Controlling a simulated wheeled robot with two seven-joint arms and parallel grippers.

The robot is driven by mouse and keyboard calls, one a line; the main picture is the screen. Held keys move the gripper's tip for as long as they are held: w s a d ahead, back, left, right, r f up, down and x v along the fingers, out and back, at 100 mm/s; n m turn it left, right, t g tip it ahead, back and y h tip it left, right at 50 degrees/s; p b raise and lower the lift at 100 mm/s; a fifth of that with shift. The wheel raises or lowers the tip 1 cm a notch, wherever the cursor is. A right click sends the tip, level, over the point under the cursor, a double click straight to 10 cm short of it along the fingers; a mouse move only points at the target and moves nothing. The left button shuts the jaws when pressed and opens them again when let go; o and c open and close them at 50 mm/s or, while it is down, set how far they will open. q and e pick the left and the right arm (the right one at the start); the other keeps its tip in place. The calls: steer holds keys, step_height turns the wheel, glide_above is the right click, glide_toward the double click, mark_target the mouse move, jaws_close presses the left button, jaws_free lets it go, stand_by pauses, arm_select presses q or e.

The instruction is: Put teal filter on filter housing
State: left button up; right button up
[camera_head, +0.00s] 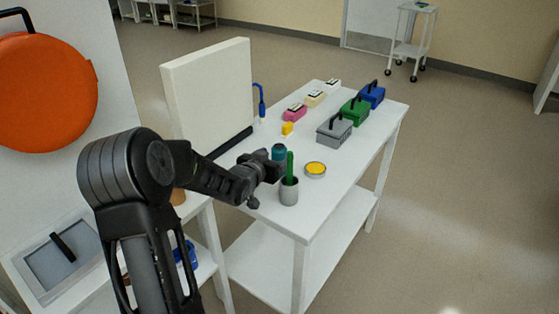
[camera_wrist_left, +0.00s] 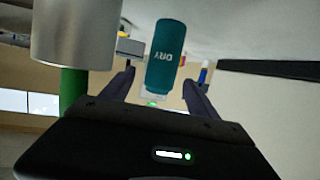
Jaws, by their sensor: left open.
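The teal filter (camera_head: 278,152) stands upright on the white table, partly hidden behind my left gripper (camera_head: 273,168). In the left wrist view, which looks upside down, the teal filter (camera_wrist_left: 166,50) carries the word DRY. My left gripper (camera_wrist_left: 160,83) is open there, its fingers apart and pointing at the filter. The filter shows in the gap at the fingertips; I cannot tell whether it is fully between them. I cannot tell for certain which thing is the filter housing. My right gripper is not in view.
A white panel (camera_head: 208,95) rises along the table's left side. Grey (camera_head: 334,131), green (camera_head: 355,110) and blue (camera_head: 371,95) boxes stand farther back.

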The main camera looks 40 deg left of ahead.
arm_select(q)
steer(key=shift+w+a+f, duration=0.15)
steer(key=shift+w+f, duration=0.05)
steer(key=shift+w, duration=0.45)
steer(key=p+x, duration=0.2)
steer(key=x, duration=0.2)
steer(key=shift+w+a+f, duration=0.1)
steer(key=shift+w, duration=0.2)
steer(key=shift+w+a+f, duration=0.1)
steer(key=shift+w, duration=0.15)
jaws_close()
stand_by(0.5)
